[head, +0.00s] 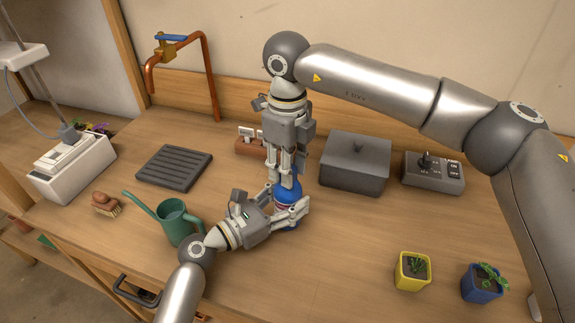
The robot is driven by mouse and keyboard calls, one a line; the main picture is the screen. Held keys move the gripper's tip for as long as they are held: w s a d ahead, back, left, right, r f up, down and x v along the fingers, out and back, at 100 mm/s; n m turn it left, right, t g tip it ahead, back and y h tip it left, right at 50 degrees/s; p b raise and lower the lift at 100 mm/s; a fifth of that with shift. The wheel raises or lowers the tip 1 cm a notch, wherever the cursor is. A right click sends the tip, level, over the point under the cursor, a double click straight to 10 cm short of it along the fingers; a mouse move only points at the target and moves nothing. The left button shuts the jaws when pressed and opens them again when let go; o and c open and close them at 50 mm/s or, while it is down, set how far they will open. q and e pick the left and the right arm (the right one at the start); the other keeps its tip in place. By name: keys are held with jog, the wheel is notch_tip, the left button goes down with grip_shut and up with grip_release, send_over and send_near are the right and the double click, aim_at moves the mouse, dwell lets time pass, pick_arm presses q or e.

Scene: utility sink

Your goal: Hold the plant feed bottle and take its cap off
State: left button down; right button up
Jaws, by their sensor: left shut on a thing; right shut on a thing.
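The plant feed bottle (287,193) is blue with a pale and dark band and stands upright on the wooden bench near the middle. My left gripper (294,208) comes in from the lower left and is shut around the bottle's body, hiding part of it. My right gripper (283,177) points straight down from above and is shut at the bottle's top. The cap is hidden between its fingers, so I cannot tell whether it is still seated.
A green watering can (174,222) stands close left of my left gripper. A grey lidded box (355,166) and a control box (433,172) are at right. Yellow (412,272) and blue (481,284) plant pots stand front right. A slatted grey tray (174,168) and brush (104,204) are left.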

jog(key=n, duration=1.8)
jog(key=shift+r, duration=0.1)
jog(key=n, duration=0.7)
jog(key=shift+n, duration=0.3)
jog(key=shift+r, duration=0.15)
jog(key=shift+r, duration=0.95)
